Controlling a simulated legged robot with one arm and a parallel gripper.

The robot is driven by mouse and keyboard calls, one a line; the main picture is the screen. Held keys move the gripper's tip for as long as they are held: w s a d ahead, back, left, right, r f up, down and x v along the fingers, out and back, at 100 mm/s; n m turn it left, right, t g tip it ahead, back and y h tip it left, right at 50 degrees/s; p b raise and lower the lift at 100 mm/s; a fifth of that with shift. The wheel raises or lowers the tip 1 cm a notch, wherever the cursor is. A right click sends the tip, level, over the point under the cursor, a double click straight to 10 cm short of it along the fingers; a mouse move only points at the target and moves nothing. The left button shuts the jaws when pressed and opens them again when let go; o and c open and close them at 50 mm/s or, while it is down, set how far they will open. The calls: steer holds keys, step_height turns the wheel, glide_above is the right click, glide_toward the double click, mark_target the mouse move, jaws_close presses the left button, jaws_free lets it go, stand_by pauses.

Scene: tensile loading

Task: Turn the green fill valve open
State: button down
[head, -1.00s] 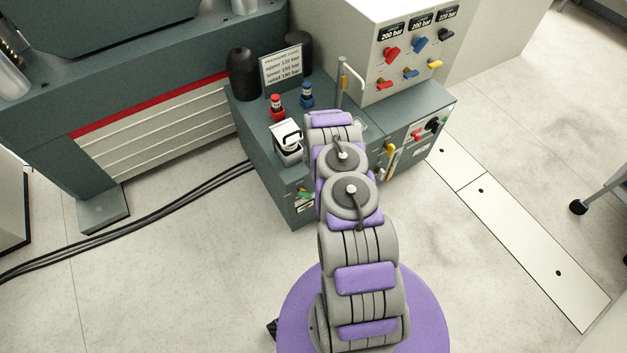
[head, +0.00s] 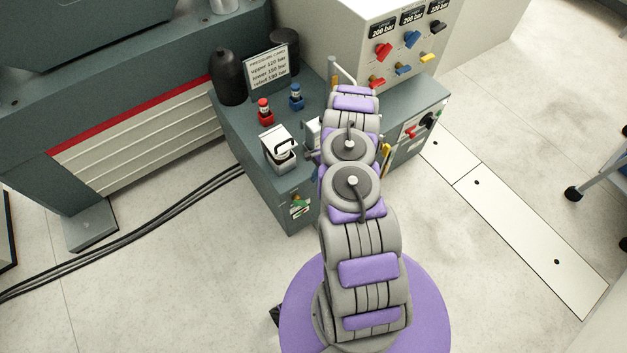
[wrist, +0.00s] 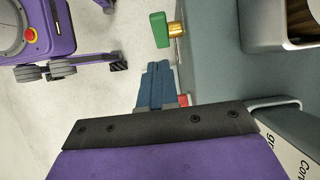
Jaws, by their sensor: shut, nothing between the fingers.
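The green fill valve (wrist: 160,30) shows in the wrist view as a green handle on a brass stem at the side of the grey-green cabinet (wrist: 215,75). In the head view, a small green handle (head: 298,203) shows on the cabinet's front face, low at the left. My gripper (wrist: 158,66) shows in the wrist view with its blue fingers together and empty. Its tips are below the valve in that picture, with a gap between them. In the head view my arm hides the gripper.
A red part (wrist: 183,100) lies beside the fingers in the wrist view. Black hoses (head: 130,222) cross the floor at left.

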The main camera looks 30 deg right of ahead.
steer(key=b, duration=0.2)
glide_toward(299, 203)
step_height(299, 203, down, 3)
steer(key=d, duration=0.1)
steer(key=a+f, duration=0.2)
steer(key=shift+w+a+f+b, duration=0.1)
steer(key=shift+a+f+b, duration=0.2)
steer(key=shift+b, duration=0.1)
steer(key=shift+a+f, duration=0.25)
steer(key=shift+a, duration=0.25)
steer(key=shift+r, duration=0.15)
